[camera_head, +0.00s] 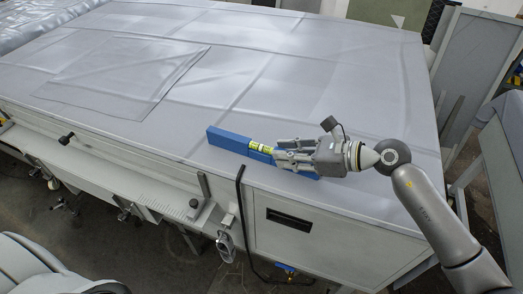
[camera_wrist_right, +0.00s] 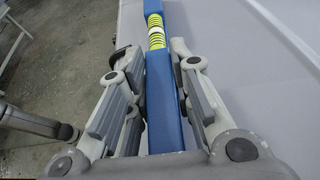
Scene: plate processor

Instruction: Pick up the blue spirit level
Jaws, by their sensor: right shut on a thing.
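The blue spirit level (camera_head: 229,140) is a long blue bar with a yellow-green vial section. It lies near the front edge of the grey covered table (camera_head: 330,65). My right gripper (camera_head: 279,152) comes in from the right and is shut on the level, just beside the vial section. In the right wrist view the level (camera_wrist_right: 162,90) runs lengthwise between the two fingers of my right gripper (camera_wrist_right: 153,65). I cannot tell whether the level touches the tabletop or is slightly raised. My left gripper is not in view.
A clear folded sheet (camera_head: 125,80) lies flat on the table's left part. A rail with clamps (camera_head: 130,185) runs along the table's front side. A black bent rod (camera_head: 240,200) stands by the front edge. The tabletop behind the level is clear.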

